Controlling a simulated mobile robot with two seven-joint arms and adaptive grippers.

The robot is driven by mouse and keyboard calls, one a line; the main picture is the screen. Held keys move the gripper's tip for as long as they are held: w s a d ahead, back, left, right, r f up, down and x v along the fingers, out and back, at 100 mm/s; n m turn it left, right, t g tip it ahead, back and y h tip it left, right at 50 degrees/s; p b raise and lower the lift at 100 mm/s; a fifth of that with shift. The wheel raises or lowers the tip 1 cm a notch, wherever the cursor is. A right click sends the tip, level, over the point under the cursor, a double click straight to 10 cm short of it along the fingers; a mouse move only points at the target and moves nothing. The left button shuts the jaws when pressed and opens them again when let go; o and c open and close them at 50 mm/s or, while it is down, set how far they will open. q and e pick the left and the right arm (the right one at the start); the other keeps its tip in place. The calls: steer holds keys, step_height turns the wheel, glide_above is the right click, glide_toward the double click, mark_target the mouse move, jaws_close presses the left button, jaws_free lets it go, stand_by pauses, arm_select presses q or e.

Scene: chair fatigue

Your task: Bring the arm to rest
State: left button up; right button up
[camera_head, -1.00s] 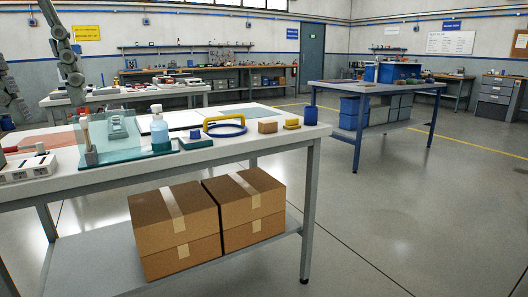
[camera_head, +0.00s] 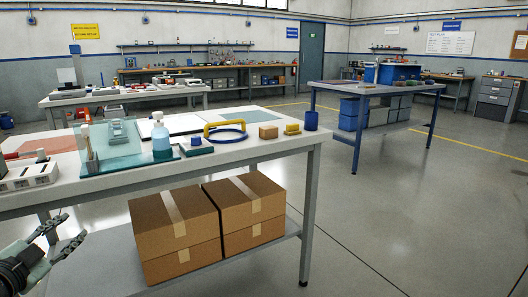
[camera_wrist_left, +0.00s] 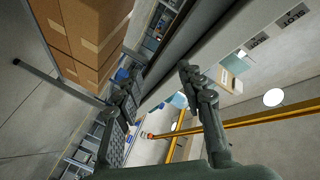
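My left gripper (camera_head: 62,240) is at the lower left of the head view, in front of the white workbench (camera_head: 258,146) and below its top. Its two fingers are spread apart with nothing between them. In the left wrist view the gripper (camera_wrist_left: 158,95) also shows open and empty, with cardboard boxes beyond it at the upper left. My right gripper is in neither view.
Cardboard boxes (camera_head: 174,225) stand on the lower shelf. The floor at right is clear.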

arm_select(q)
steer(key=s+d+f+n+g+y, duration=0.2)
steer(key=s+f+n+g, duration=0.3)
steer(key=f, duration=0.6)
steer(key=s+d+f+n+g+y, duration=0.1)
steer(key=s+d+f+g+y, duration=0.1)
steer(key=s+f, duration=0.8)
steer(key=s+d+f+n+g+h+p, duration=0.1)
steer(key=s+d+f+g, duration=0.5)
steer(key=s+d+f, duration=0.6)
steer(key=d+h, duration=0.1)
steer(key=d, duration=0.1)
steer(key=shift+s+d+f+n+g+h, duration=0.3)
steer(key=shift+s+d+f+n+g, duration=0.05)
steer(key=shift+d+f+n+g, duration=0.05)
